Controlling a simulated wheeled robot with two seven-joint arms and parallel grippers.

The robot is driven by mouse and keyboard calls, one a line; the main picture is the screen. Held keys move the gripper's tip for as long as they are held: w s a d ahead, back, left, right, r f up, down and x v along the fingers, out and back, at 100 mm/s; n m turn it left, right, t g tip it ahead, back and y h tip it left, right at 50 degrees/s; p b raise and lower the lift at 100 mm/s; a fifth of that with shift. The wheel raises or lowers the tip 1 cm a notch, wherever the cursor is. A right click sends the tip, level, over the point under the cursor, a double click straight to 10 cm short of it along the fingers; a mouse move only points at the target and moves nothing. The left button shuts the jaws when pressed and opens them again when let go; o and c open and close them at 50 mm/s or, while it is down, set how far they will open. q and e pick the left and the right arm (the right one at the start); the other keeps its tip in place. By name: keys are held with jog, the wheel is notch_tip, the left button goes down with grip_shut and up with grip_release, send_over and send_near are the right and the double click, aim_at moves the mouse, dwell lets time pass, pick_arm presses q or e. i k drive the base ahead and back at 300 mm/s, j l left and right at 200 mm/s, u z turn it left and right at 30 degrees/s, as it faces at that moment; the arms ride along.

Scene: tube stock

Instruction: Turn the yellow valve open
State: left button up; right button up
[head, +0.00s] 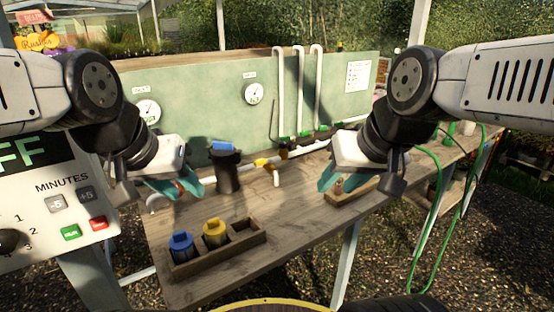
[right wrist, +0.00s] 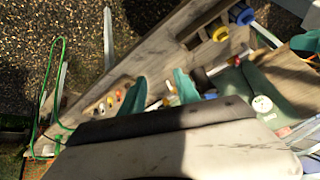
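The yellow valve (head: 263,162) sits on a low white pipe along the back of the bench, right of a dark canister with a blue top (head: 224,168). Its exact handle angle is too small to tell. My left gripper (head: 180,187) has teal fingers apart, empty, left of the canister and well left of the valve. My right gripper (head: 341,181) is right of the valve, above the bench, apart from it. In the right wrist view its teal fingers (right wrist: 160,92) are spread with nothing gripped between them.
A wooden box (head: 250,240) at the front holds blue-capped (head: 181,244) and yellow-capped (head: 214,232) containers. A small wooden tray (head: 368,189) lies under my right gripper. A green panel (head: 210,110) with gauges and white upright pipes (head: 299,95) stands behind. Green hose (head: 432,215) hangs right.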

aim_at(259, 162)
jog(key=i+l+u, duration=0.2)
jog(key=l, duration=0.15)
jog(key=i+l+u, duration=0.2)
jog(key=l, duration=0.15)
jog(key=i+l+u, duration=0.2)
jog(key=l, duration=0.2)
